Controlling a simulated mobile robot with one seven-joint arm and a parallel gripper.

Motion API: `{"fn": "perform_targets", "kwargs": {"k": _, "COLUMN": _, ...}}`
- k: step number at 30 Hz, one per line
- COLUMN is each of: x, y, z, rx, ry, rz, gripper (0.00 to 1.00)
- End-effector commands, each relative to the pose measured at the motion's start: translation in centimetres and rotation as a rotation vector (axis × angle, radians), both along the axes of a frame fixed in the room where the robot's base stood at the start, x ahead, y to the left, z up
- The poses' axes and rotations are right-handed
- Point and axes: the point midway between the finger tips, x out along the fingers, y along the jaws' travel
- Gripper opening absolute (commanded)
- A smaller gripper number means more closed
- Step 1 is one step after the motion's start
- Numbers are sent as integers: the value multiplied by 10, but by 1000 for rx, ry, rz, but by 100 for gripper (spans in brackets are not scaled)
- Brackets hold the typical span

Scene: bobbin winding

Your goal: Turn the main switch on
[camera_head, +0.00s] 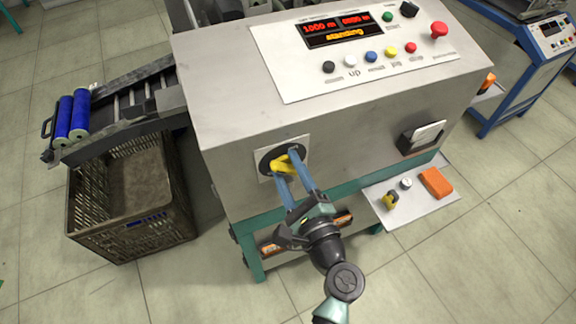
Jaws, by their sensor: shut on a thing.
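The main switch (281,165) is a yellow knob on a round black disc with a pale square plate, on the front face of the grey machine cabinet (225,135). My gripper (287,167) reaches up from below, and its two blue fingers are shut on the yellow knob. The fingers partly cover the knob and the lower part of the disc, so the markings around it cannot be read. The display (338,31) on top of the cabinet is lit with red digits and an orange line of text.
A control panel with several coloured buttons and a red mushroom button (439,30) tops the cabinet. A side shelf (408,208) at right holds an orange block (436,182) and small items. A brown crate (90,218) stands on the floor at left, below a conveyor (118,128).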

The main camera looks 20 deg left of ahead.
Motion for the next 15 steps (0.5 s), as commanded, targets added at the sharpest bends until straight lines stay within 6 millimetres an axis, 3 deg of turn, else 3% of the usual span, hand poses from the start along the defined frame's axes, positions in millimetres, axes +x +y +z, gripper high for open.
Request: {"fn": "perform_targets", "kwargs": {"k": 15, "x": 0, "y": -1, "z": 1, "rx": 164, "ry": 179, "rz": -1, "gripper": 0}}
